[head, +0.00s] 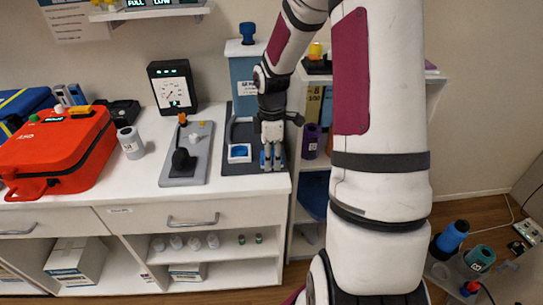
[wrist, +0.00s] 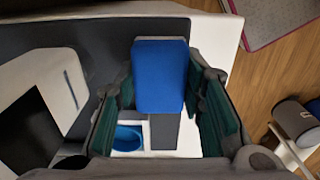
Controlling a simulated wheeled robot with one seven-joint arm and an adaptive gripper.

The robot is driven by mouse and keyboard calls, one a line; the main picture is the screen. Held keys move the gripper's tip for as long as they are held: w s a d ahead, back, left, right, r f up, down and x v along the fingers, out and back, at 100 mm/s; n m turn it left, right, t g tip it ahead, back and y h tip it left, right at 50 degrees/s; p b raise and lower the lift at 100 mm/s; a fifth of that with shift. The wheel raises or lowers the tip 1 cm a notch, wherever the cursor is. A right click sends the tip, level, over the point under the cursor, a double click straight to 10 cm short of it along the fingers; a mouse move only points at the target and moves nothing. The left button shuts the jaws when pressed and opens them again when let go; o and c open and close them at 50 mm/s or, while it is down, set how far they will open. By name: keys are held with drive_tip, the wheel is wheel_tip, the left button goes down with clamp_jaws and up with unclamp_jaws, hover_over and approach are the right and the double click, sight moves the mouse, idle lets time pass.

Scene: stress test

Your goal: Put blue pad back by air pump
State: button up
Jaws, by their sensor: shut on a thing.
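My gripper (head: 271,160) points down over the right end of a dark mat (head: 255,183) on the white counter. It is shut on the blue pad (wrist: 160,75), which lies between its teal finger pads in the wrist view. In the head view the fingers mostly hide the pad. Just left of the gripper is a white square holder (head: 239,153) with a blue inside; its blue round part (wrist: 128,138) shows below the pad in the wrist view. A blue-grey box with a blue knob (head: 247,75) stands behind. I cannot tell which device is the air pump.
A grey tray with a black bulb (head: 180,160) lies left of the mat, before a black gauge (head: 172,85). A grey cylinder (head: 130,142) and red case (head: 58,150) are further left. A shelf unit (head: 311,165) adjoins the counter's right edge.

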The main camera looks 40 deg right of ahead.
drive_tip(key=shift+f, duration=0.1)
drive_tip(key=o, duration=1.2)
wheel_tip(320, 180, up, 12)
drive_tip(key=p, duration=0.1)
drive_tip(key=s+a+r+m+t+h, duration=0.1)
drive_tip(key=s+a+r+m, duration=0.4)
drive_tip(key=s+a+r, duration=0.6)
drive_tip(key=s+a+m+t+y, duration=0.1)
drive_tip(key=s+a+m+t, duration=0.1)
drive_tip(key=s+a+m, duration=0.4)
drive_tip(key=s+a, duration=0.2)
drive_tip(key=s, duration=0.3)
drive_tip(key=shift+s+a+r+t, duration=0.2)
drive_tip(key=shift+a+t, duration=0.1)
drive_tip(key=shift+t, duration=0.1)
